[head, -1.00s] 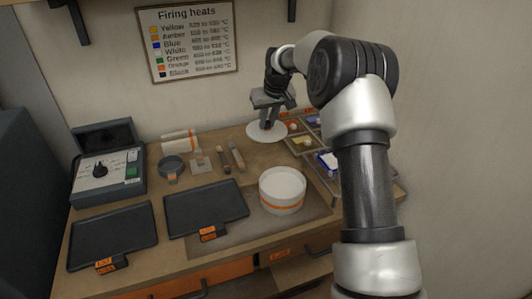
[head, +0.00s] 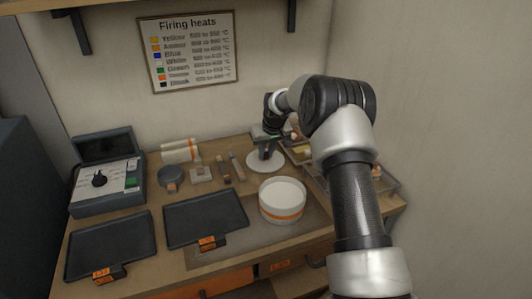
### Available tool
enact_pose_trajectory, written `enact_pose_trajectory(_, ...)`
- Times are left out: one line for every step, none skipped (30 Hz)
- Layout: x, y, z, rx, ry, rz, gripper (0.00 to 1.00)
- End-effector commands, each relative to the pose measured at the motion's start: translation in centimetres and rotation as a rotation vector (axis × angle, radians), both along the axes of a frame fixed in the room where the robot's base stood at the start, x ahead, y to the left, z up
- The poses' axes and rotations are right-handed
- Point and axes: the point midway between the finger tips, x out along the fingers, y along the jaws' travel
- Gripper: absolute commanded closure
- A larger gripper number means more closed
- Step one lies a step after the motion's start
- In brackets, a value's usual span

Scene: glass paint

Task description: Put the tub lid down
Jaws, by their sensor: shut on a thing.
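The tub lid (head: 258,166) is a flat white disc at the back of the bench, behind the tub. My gripper (head: 265,152) points down and is shut on the middle of the lid; its fingers partly hide it. The lid lies level, at or just above the bench top; I cannot tell if it touches. The round white tub (head: 282,203) with an orange band stands in front of it, apart from it.
Two dark trays (head: 205,218) (head: 108,245) lie at the front left. A control box (head: 105,180), a small dark round dish (head: 170,177) and small tools (head: 237,167) stand behind them. A sectioned tray (head: 318,178) at the right is partly hidden by my arm.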

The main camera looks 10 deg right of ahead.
Motion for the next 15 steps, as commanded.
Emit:
enact_pose_trajectory(0.02,-0.01,0.06,0.000,-0.001,0.000,1.00)
enact_pose_trajectory(0.01,-0.01,0.06,0.000,0.000,0.000,1.00)
enact_pose_trajectory(0.02,-0.01,0.02,0.000,0.000,0.000,1.00)
enact_pose_trajectory(0.01,-0.01,-0.07,0.000,0.000,0.000,1.00)
enact_pose_trajectory(0.01,-0.01,-0.19,0.000,0.000,0.000,1.00)
enact_pose_trajectory(0.00,-0.01,-0.36,0.000,0.000,0.000,1.00)
enact_pose_trajectory(0.01,-0.01,-0.45,0.000,0.000,0.000,1.00)
enact_pose_trajectory(0.01,-0.01,-0.28,0.000,0.000,0.000,0.77)
enact_pose_trajectory(0.00,-0.01,-0.26,0.000,0.000,0.000,0.70)
enact_pose_trajectory(0.00,0.00,-0.26,0.000,0.000,0.000,0.65)
enact_pose_trajectory(0.00,0.00,-0.26,0.000,0.000,0.000,0.63)
enact_pose_trajectory(0.00,0.00,-0.25,0.000,0.000,0.000,0.63)
enact_pose_trajectory(0.00,0.00,-0.25,0.000,0.000,0.000,0.63)
enact_pose_trajectory(0.00,0.00,-0.25,0.000,0.000,0.000,0.63)
enact_pose_trajectory(0.00,-0.01,-0.25,0.000,0.000,0.000,0.63)
